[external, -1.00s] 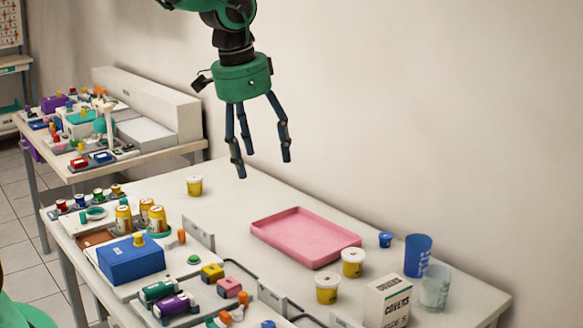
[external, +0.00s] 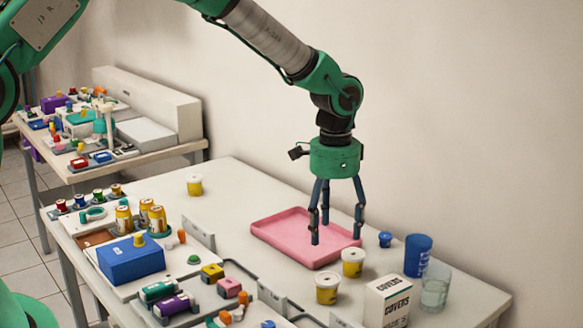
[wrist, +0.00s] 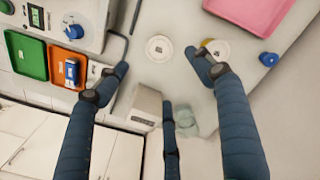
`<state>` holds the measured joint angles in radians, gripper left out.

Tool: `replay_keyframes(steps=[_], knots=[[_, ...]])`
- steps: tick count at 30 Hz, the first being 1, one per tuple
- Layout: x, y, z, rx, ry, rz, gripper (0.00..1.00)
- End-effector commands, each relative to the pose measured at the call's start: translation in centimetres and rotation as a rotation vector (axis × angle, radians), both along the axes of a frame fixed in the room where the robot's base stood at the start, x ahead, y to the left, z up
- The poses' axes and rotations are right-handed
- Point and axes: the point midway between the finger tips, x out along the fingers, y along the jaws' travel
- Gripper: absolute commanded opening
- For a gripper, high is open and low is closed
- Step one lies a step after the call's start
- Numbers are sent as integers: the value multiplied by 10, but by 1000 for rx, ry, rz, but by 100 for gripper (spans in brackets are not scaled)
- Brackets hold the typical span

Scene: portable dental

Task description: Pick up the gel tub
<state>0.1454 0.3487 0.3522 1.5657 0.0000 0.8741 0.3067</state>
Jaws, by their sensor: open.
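One tub (external: 352,263) is just in front of the pink tray, a second tub (external: 327,288) is nearer the camera, and a third tub (external: 194,185) stands alone at the back left. My gripper (external: 336,232) points down, open and empty, and appears above the tray's right part. In the wrist view, two round white lids show between and beyond the fingers (wrist: 160,75): one lid (wrist: 160,48) is clear, the other (wrist: 221,49) is partly covered by the right finger.
The pink tray (external: 285,245) lies beside the tubs. A small blue cup (external: 385,240), a blue tumbler (external: 417,256), a clear cup (external: 435,290) and a covers box (external: 387,302) stand to the right. Equipment with a blue box (external: 131,260) crowds the left. The table's back middle is clear.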

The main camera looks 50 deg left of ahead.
Motion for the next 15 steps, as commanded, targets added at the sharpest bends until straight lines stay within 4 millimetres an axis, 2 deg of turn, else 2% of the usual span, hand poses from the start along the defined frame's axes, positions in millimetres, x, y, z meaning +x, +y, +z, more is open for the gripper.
replay_keyframes(steps=[15], knots=[[0,0,-8,0,2,-2,68]])
